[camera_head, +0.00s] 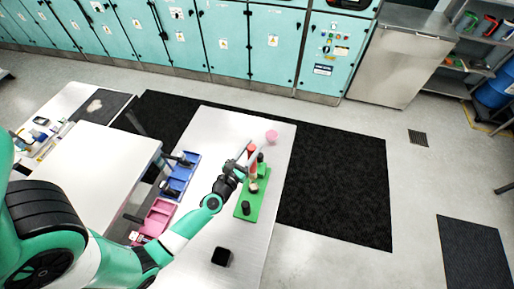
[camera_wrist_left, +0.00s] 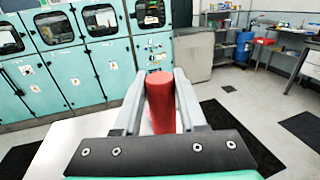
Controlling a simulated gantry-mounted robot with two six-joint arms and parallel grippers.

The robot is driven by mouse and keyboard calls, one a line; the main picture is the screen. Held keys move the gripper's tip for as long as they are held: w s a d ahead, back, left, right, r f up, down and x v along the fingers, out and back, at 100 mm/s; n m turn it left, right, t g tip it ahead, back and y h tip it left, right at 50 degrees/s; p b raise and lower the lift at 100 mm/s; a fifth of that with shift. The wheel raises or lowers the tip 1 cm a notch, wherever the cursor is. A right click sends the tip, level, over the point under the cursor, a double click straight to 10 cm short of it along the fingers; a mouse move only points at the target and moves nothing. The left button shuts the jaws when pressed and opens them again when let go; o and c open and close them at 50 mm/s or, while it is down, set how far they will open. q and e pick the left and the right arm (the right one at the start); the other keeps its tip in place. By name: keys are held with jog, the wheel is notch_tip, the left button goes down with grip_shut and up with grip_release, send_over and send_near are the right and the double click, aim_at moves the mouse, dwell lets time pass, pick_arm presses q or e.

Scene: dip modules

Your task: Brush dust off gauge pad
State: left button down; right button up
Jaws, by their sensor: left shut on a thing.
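My left gripper (camera_head: 246,158) is over the far part of a green board (camera_head: 252,203) on the white table. It is shut on a red cylindrical handle (camera_wrist_left: 160,95), which stands between the two fingers in the left wrist view. In the head view the red handle (camera_head: 252,149) shows just above the board, with a paler part below it. A small round pale pad (camera_head: 254,187), perhaps the gauge pad, is on the board under the held thing. I cannot tell whether they touch, and dust is too small to see. My right gripper is not in view.
Black knobs stand on the board, one at its near end (camera_head: 245,207). A pink round object (camera_head: 271,136) is beyond it. A blue tray (camera_head: 178,181) and a pink tray (camera_head: 158,216) lie left. A black square (camera_head: 221,256) is near the front. The table's right strip is clear.

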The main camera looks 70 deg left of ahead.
pick_arm(q)
jog(key=shift+f+b, duration=2.6)
jog(key=shift+f, duration=0.05)
jog(key=shift+f+b, duration=0.8)
jog(key=shift+s, duration=0.1)
jog(key=shift+w+d, duration=0.25)
jog(key=shift+w, duration=0.05)
jog(key=shift+s+d, duration=0.9)
jog(key=shift+d, duration=0.15)
